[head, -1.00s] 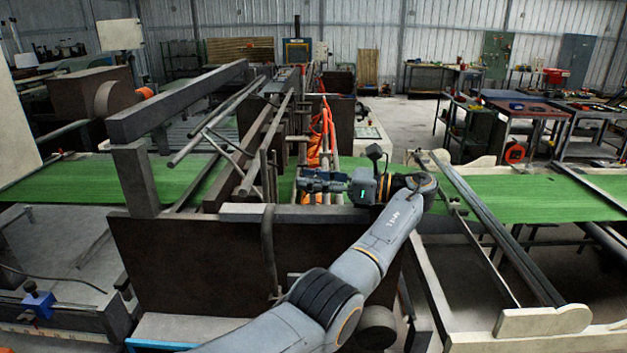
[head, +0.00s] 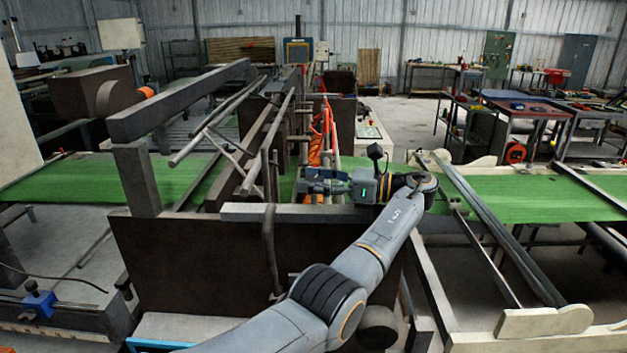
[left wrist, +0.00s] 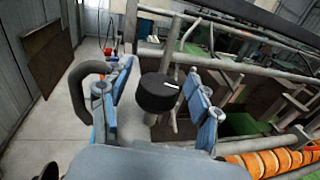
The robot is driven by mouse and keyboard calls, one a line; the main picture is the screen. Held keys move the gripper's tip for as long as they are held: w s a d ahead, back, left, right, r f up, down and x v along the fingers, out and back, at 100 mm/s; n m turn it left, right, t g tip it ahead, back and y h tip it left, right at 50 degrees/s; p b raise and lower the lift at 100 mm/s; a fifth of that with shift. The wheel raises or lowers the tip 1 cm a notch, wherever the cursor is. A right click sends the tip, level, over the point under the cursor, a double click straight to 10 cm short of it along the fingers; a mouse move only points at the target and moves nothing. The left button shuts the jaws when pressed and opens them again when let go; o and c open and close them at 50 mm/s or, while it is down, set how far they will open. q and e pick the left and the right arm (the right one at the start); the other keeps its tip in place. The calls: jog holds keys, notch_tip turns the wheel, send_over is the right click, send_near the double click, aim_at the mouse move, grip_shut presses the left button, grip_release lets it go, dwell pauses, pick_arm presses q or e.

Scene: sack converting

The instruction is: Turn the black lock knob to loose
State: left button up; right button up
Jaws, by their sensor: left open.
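The black lock knob (left wrist: 157,94) is a round dark cap with a white line on it, in the middle of the left wrist view. My left gripper (left wrist: 163,78) is open, with one blue-grey finger on each side of the knob. Gaps show between the knob and both fingers, so it is not gripped. In the head view my left gripper (head: 312,182) is over the machine frame, pointing left. I cannot make out the knob there. My right gripper is not in view.
Metal rails (left wrist: 236,64) run close beyond the knob in the left wrist view. An orange ribbed hose (left wrist: 272,162) lies at lower right. In the head view a dark beam (head: 180,100) stands left of the gripper, and a green belt (head: 530,198) crosses the machine.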

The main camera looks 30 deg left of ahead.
aim_at(313, 178)
pick_arm(q)
notch_tip(313, 178, up, 10)
dwell(0.5)
